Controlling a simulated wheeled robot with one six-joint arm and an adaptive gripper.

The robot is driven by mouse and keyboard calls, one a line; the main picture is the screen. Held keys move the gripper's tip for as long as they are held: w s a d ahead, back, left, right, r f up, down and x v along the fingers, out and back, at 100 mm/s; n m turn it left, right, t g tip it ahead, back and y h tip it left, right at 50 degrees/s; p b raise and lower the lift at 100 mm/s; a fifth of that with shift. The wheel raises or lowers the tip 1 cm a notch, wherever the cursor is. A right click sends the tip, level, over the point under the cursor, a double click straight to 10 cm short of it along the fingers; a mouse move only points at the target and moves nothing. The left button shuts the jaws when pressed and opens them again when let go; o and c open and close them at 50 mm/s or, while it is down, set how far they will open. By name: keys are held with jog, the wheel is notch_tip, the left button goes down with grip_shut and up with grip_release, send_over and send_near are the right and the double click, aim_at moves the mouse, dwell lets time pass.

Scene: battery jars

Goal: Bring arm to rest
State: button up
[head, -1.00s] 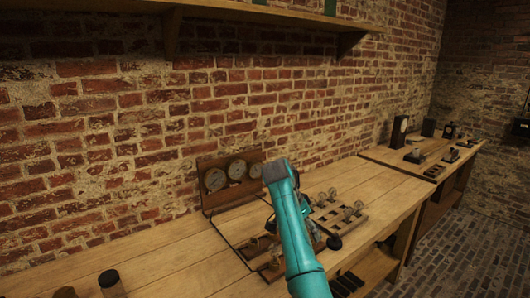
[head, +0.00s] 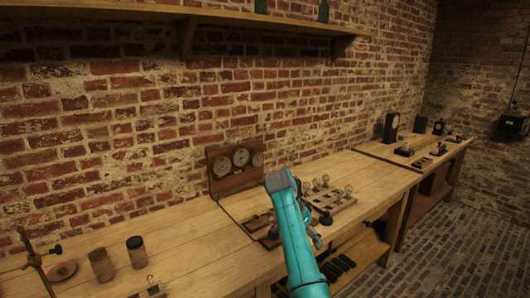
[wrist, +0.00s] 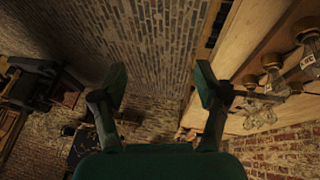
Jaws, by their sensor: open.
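My teal arm rises in front of the wooden workbench (head: 180,238) in the head view, its upper end near the gauge board. My gripper (wrist: 160,90) shows in the wrist view with its two dark green fingers spread wide and nothing between them. Beyond the fingers are the brick floor and wall.
A board with three gauges (head: 240,158) stands against the brick wall. A rack of glass bulbs (head: 327,194) sits right of my arm. Two jars (head: 136,252) stand at the left. A second bench (head: 430,150) is farther right. The bench's middle left is clear.

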jog(key=s+d+f+n+t, duration=0.1)
jog(key=s+f, duration=0.2)
jog(key=f, duration=0.5)
jog(key=s+d+f+n+t+y, duration=0.1)
jog(key=s+f, duration=0.1)
jog(key=f, duration=0.7)
jog(key=s+d+f+n+t, duration=0.1)
jog(key=s+f+n, duration=0.15)
jog(key=f, duration=0.55)
jog(key=s+d+f+n+t+y, duration=0.1)
jog(key=s+f+t, duration=0.1)
jog(key=s+f, duration=0.65)
jog(key=s+d+f+n+t+y, duration=0.15)
jog(key=s+f, duration=0.35)
jog(key=s, duration=0.6)
jog(key=s+r+n+t+y, duration=0.1)
jog(key=s+r+t, duration=0.15)
jog(key=s, duration=0.95)
jog(key=s+r+n+t, duration=0.1)
jog(key=s+r, duration=0.3)
jog(key=s, duration=0.8)
jog(key=s+r+t, duration=0.2)
jog(key=s+r, duration=0.5)
jog(key=r, duration=0.4)
jog(key=s+r+n+t, duration=0.1)
jog(key=s+r, duration=0.6)
jog(key=r, duration=0.3)
jog(key=shift+s+a+r+t, duration=0.15)
jog(key=shift+s+r+t, duration=0.2)
jog(key=shift+s+t, duration=0.05)
